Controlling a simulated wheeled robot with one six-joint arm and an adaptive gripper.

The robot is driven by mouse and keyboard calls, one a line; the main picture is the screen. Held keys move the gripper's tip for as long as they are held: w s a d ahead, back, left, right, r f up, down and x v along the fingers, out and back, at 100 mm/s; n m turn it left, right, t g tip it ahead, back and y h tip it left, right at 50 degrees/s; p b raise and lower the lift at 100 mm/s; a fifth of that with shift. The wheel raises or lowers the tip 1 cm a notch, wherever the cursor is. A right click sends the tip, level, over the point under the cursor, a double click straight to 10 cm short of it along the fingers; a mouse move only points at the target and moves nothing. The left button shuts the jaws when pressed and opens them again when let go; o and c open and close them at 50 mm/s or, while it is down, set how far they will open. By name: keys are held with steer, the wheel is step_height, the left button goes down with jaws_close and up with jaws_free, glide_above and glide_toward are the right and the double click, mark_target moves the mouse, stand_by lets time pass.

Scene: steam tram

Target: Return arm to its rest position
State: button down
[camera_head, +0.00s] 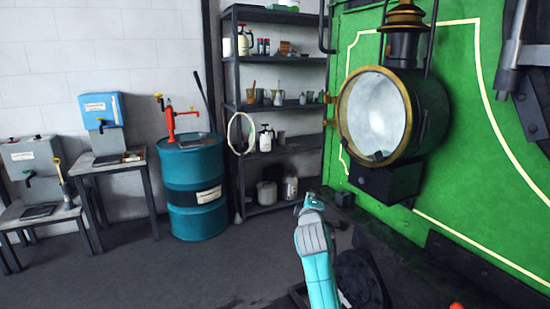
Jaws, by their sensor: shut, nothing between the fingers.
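Part of my arm, a teal and grey link (315,248), rises from the bottom of the view just right of centre. Its upper end stands in front of the floor near the shelf's foot. I cannot make out my gripper's fingers in this view. The arm touches nothing that I can see.
A green tram front with a large brass-rimmed lamp (375,115) fills the right. A dark shelf (285,155) with cans and bottles stands behind. Left are a blue drum (193,187) with a red pump (176,118) and small tables. The floor (150,270) at lower left is clear.

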steer(key=s+d+f+m+y, duration=0.1)
steer(key=s+f, duration=0.6)
steer(key=f, duration=0.3)
steer(key=s+d+f+m, duration=0.1)
steer(key=s+f, duration=0.6)
steer(key=f, duration=0.4)
steer(key=s+d+f+m, duration=0.1)
steer(key=s+f, duration=0.3)
steer(key=s, duration=0.3)
steer(key=s+d+f+m+g+y, duration=0.1)
steer(key=s+f, duration=0.3)
steer(key=s, duration=0.3)
steer(key=s+d+f+m, duration=0.1)
steer(key=s+f, duration=0.3)
steer(key=s, duration=0.3)
steer(key=s+d+m, duration=0.1)
steer(key=s+m, duration=0.3)
steer(key=s, duration=1.8)
steer(key=s+r+m, duration=0.2)
steer(key=s+r, duration=0.3)
steer(key=s, duration=0.3)
steer(key=s+d+r+m+g, duration=0.1)
steer(key=s+r+m, duration=0.2)
steer(key=s, duration=0.6)
step_height(320, 180, up, 2)
steer(key=shift+r, duration=0.1)
steer(key=shift+s+d, duration=0.1)
steer(key=shift+r, duration=0.1)
